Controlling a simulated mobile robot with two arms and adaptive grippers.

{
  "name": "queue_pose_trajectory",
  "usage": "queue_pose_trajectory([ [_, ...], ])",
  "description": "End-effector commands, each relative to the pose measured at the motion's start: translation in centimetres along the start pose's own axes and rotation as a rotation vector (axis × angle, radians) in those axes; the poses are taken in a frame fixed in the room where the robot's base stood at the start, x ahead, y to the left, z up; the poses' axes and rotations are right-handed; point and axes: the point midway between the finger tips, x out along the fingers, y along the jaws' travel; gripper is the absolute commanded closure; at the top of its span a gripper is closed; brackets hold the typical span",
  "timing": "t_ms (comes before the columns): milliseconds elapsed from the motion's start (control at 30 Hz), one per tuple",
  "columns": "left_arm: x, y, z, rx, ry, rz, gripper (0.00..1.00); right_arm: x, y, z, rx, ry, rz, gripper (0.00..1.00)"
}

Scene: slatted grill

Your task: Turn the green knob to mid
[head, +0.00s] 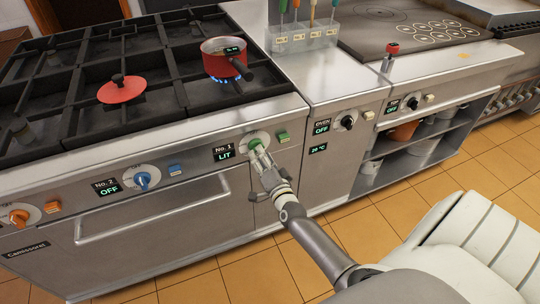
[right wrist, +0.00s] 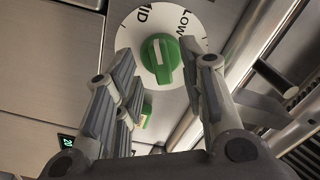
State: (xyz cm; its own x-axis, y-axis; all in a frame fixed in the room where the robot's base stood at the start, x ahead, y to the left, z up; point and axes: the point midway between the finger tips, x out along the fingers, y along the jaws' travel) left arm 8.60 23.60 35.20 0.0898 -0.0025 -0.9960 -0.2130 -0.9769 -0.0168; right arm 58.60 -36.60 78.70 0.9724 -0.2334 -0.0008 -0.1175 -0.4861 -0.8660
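The green knob (head: 255,143) sits on a white dial on the stove's front panel, beside the "No. 1" display (head: 224,153) reading LIT. In the right wrist view the green knob (right wrist: 161,60) shows between and beyond the fingertips, with MID at the dial's upper left and LOW at its upper right. A pale mark on the knob points roughly upward, between the two words. My right gripper (head: 259,156) is at the knob; its fingers (right wrist: 168,65) are spread, with visible gaps on both sides of the knob. My left gripper is out of view.
A green button (head: 283,136) is right of the knob. A red pot (head: 222,62) stands over a blue flame, and a red lid (head: 121,90) lies on the grates. A blue knob (head: 142,180) and an oven handle (head: 150,210) are to the left.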

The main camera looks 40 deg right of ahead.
Motion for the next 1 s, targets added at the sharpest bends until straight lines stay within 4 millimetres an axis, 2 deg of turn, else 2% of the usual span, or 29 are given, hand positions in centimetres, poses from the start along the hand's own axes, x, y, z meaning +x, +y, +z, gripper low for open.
queue_pose_trajectory([
  [300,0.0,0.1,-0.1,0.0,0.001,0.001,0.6,-6.2,0.1,0.1,0.0,-0.003,0.003,0.62],
  [500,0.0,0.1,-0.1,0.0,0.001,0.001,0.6,-8.7,0.1,0.1,0.0,-0.001,0.002,0.62],
  [700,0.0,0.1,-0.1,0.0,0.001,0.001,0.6,-9.7,0.0,0.1,0.0,-0.001,0.001,0.62],
  [1000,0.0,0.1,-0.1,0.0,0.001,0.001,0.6,-9.7,0.0,0.1,0.0,-0.001,0.001,0.62],
])
